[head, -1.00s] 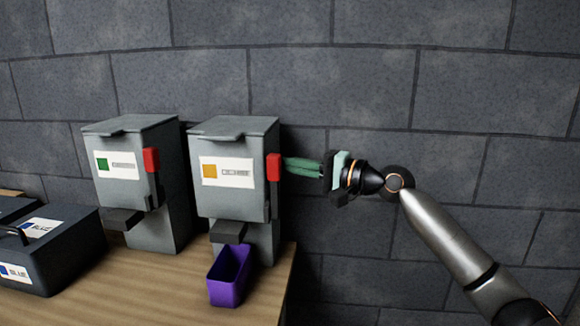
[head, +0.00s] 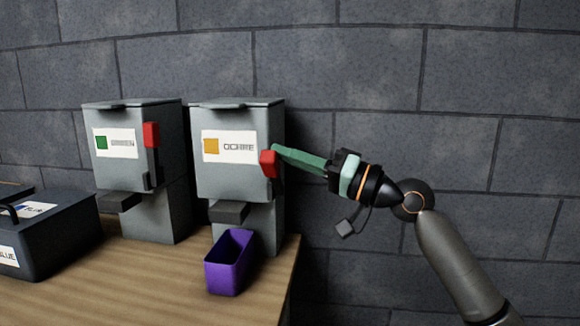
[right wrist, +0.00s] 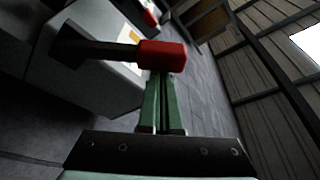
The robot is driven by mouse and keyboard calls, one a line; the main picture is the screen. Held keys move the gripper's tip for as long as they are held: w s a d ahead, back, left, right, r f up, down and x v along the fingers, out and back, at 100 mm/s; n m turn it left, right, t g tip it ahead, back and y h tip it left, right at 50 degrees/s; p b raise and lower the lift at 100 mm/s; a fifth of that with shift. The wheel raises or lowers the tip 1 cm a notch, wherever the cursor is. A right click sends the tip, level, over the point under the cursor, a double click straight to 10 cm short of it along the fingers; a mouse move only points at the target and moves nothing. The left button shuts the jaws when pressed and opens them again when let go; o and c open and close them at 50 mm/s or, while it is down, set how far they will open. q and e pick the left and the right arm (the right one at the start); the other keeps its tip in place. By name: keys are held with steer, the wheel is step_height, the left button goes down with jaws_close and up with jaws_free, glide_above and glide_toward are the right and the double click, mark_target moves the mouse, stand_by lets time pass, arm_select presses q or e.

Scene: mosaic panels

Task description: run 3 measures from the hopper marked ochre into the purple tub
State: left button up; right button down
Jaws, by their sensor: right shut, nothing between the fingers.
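The ochre hopper (head: 237,178) is a grey box with an ochre square on its label. Its red lever knob (head: 268,163) is on its right side, lower than the green hopper's knob. My right gripper (head: 277,150) is shut and empty, its green fingertips against or very near the top of that knob. In the right wrist view the fingertips (right wrist: 159,78) meet the red knob (right wrist: 162,56); exact contact is hard to tell. The purple tub (head: 222,278) stands upright on the table below the ochre spout (head: 228,212). Its contents are not visible. My left gripper is out of view.
The green hopper (head: 135,172) with its own red lever stands to the left. Dark boxes with blue labels (head: 48,240) are at the far left. The wooden table (head: 150,285) ends just right of the tub. A grey block wall is behind.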

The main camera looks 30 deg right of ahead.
steer(key=shift+s+a+f+n+y+b, duration=0.35)
steer(key=shift+f+n+b, duration=0.2)
steer(key=shift+n, duration=0.25)
steer(key=shift+s+a+f, duration=0.15)
steer(key=shift+s, duration=0.15)
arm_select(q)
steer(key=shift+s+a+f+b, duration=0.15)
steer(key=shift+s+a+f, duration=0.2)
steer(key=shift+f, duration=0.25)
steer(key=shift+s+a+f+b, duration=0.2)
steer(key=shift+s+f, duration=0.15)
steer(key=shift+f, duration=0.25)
arm_select(e)
steer(key=shift+s+a+f, duration=0.1)
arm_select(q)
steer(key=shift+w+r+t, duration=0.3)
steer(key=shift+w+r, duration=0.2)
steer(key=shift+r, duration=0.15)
arm_select(e)
steer(key=shift+f, duration=0.1)
steer(key=shift+a, duration=0.1)
